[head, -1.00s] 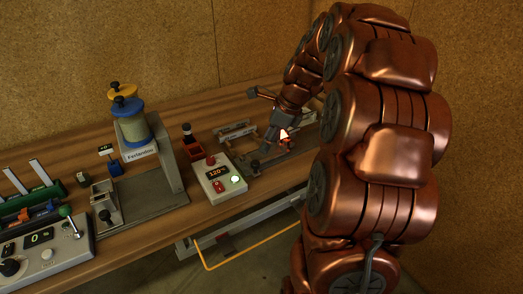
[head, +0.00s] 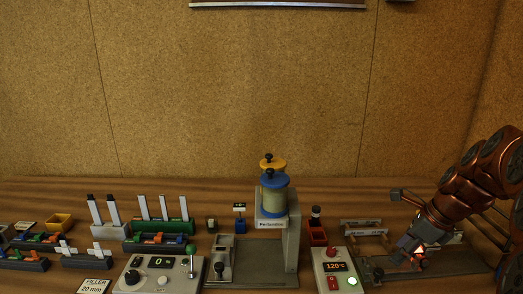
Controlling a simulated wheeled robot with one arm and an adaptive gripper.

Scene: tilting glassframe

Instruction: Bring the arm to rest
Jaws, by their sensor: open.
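My copper-coloured arm (head: 472,190) reaches in from the right edge of the head view and slopes down to the left. My gripper (head: 402,258) is at its lower end, low over the grey fixture at the right of the bench. It is small and dark, and its fingertips are hard to make out against the fixture. The jaws are open and I see nothing held. A red-orange light shows by the gripper. The arm partly hides the fixture's back and right side.
Left of my gripper stands a control box (head: 338,268) reading 120 °C, with a red container (head: 317,236) behind it. Further left are a stand with yellow and blue spools (head: 274,198), a lever control box (head: 158,274) and several racks. A cork-like wall (head: 235,90) closes the back.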

